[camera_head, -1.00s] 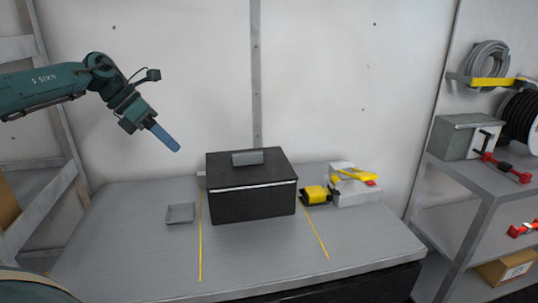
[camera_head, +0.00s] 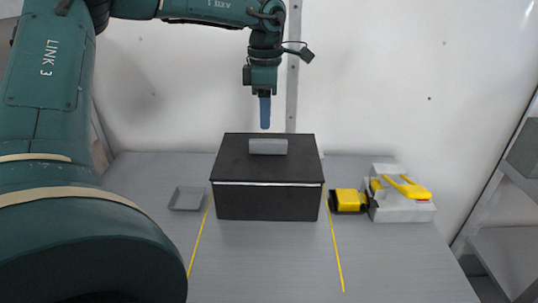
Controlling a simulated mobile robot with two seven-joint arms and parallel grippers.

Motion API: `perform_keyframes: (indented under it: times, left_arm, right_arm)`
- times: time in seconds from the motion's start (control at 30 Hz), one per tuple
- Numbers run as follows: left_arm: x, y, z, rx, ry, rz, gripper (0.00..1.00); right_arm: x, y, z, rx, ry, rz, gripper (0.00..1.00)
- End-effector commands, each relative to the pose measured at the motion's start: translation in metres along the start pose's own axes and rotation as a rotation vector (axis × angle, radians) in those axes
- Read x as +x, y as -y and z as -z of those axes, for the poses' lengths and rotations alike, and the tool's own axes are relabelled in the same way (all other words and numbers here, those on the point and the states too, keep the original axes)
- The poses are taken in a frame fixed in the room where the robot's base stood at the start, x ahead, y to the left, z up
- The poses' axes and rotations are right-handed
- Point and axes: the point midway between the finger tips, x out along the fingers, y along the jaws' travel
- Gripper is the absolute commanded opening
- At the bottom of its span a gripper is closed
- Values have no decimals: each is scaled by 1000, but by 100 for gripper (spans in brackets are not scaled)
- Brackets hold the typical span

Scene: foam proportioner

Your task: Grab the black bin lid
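The black bin (camera_head: 268,203) stands on the grey workbench between two yellow lines. Its black lid (camera_head: 233,160) lies on top and has a grey block handle (camera_head: 268,147) near its middle. My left gripper (camera_head: 265,127) points straight down just above the handle, with a visible gap between them. Its blue fingers look like one narrow strip from here, so I cannot tell whether they are apart. My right gripper is not in view.
A small grey tray (camera_head: 187,198) lies left of the bin. A yellow and black object (camera_head: 348,201) and a grey-white unit with yellow handles (camera_head: 402,207) stand to its right. The bench front (camera_head: 265,265) is clear.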

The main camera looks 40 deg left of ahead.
Motion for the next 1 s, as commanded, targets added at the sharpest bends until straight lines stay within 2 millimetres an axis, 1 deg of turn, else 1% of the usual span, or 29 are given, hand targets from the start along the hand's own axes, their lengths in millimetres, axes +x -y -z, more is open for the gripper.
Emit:
perform_keyframes:
  times: [0.03,0.17,0.23,0.4,0.53,0.6,0.8,0.87,1.0]
  left_arm:
    - [5,0,0,0,0,1,40]
    - [12,0,0,-1,1,1,40]
    - [19,-1,-1,-1,0,2,40]
    - [45,-4,-4,0,-1,3,40]
    - [59,-3,-4,-1,1,2,40]
    - [62,-4,-4,-2,2,1,40]
    - [62,-4,-4,-2,3,-1,40]
    - [62,-4,-4,-2,3,0,36]
    - [62,-4,-4,-2,3,0,24]
  right_arm:
    - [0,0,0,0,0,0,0]
    - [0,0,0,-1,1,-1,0]
    - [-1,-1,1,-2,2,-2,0]
    - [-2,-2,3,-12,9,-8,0]
    - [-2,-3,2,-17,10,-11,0]
    - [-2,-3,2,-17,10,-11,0]
    - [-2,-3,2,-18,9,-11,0]
    - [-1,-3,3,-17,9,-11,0]
    - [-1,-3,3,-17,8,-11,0]
